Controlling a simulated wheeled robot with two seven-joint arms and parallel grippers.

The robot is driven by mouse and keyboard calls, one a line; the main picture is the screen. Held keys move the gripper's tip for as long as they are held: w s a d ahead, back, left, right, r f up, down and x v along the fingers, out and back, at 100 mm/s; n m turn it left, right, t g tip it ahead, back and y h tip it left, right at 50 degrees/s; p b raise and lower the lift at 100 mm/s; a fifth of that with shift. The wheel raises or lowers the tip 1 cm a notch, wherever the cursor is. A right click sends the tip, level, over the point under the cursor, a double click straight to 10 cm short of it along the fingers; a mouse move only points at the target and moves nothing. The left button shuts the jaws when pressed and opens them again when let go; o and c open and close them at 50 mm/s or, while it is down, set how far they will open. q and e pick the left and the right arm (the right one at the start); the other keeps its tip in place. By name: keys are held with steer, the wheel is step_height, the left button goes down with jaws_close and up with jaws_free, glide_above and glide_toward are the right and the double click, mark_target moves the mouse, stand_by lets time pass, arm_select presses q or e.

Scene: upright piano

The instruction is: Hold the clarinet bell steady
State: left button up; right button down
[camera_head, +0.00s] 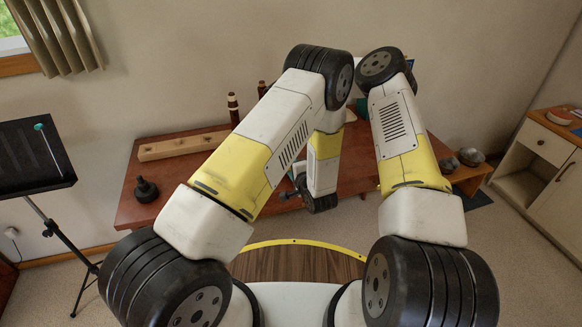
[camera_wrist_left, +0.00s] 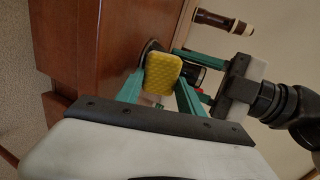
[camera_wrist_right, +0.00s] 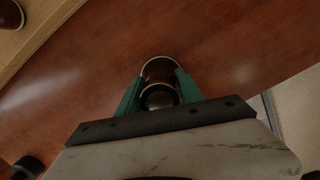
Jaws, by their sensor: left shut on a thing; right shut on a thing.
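In the left wrist view, my left gripper (camera_wrist_left: 160,82) has green fingers shut on a yellow textured pad (camera_wrist_left: 164,73). Just behind the pad is the dark clarinet bell (camera_wrist_left: 149,48), mostly hidden; I cannot tell whether they touch. My right gripper reaches in from the right of that view, its green fingers at the bell. In the right wrist view, my right gripper (camera_wrist_right: 158,92) is shut on the bell (camera_wrist_right: 159,71), a dark round piece with pale rings, over the red-brown table. In the head view my arms hide both grasps.
The red-brown table (camera_head: 190,180) carries a long pale wooden block (camera_head: 185,146), an upright dark clarinet part (camera_head: 233,108) and a small black piece (camera_head: 146,190). Bowls (camera_head: 471,157) sit at right. A music stand (camera_head: 38,155) is left, a cabinet (camera_head: 540,165) right.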

arm_select(q)
steer(key=shift+w+a+f, duration=0.15)
steer(key=shift+w+a, duration=0.05)
steer(key=shift+w, duration=0.3)
stand_by(0.8)
steer(key=shift+r, duration=0.2)
steer(key=shift+w+d, duration=0.1)
steer(key=shift+d, duration=0.15)
stand_by(0.3)
steer(key=shift+w+d, duration=0.15)
steer(key=shift+d, duration=0.15)
steer(key=shift+d+f, duration=0.1)
steer(key=shift+f, duration=0.2)
stand_by(0.4)
steer(key=shift+s, duration=0.2)
steer(key=shift+s+a, duration=0.15)
steer(key=shift+a, duration=0.5)
steer(key=shift+r, duration=0.25)
stand_by(0.5)
steer(key=shift+a, duration=0.2)
